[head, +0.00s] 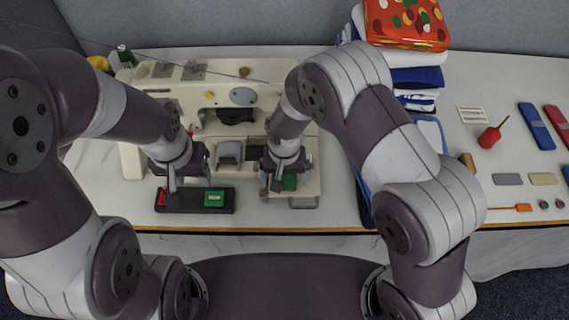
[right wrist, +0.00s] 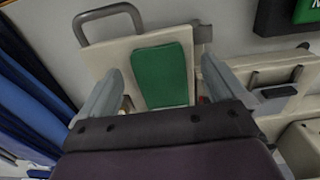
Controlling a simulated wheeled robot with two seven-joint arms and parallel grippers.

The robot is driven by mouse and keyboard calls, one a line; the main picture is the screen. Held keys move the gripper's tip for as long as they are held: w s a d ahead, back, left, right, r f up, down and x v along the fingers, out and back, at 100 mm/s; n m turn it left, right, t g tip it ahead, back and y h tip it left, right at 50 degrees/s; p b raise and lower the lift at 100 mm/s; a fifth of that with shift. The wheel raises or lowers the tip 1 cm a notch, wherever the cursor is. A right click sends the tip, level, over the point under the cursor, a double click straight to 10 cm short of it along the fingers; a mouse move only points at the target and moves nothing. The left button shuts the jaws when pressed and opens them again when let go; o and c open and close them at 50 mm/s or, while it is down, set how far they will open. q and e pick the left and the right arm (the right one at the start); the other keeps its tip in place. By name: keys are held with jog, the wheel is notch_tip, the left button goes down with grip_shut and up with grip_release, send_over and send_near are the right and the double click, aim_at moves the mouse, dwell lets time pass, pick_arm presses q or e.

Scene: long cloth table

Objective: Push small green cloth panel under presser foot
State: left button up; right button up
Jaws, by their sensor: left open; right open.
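The small green cloth panel (right wrist: 162,76) lies flat on a cream plate (right wrist: 112,58) with a grey bent handle. In the head view, part of the panel (head: 290,182) shows beside my right gripper (head: 279,186). In the right wrist view, the open fingers of my right gripper (right wrist: 161,66) stand on either side of the panel, with nothing visibly clamped. My left gripper (head: 189,182) is open above the black switch box. The cream sewing machine (head: 272,97) stands behind both grippers. I cannot make out its presser foot; my right arm covers part of that area.
The black box (head: 194,207) has a red button (head: 163,198) and a green button (head: 214,199), near the table's front edge. Folded blue and white cloths (head: 418,80) are stacked right of my right arm.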

jog(key=shift+f, duration=0.45)
jog(key=c, duration=1.2)
jog(key=shift+o, duration=0.2)
jog(key=shift+w, duration=0.1)
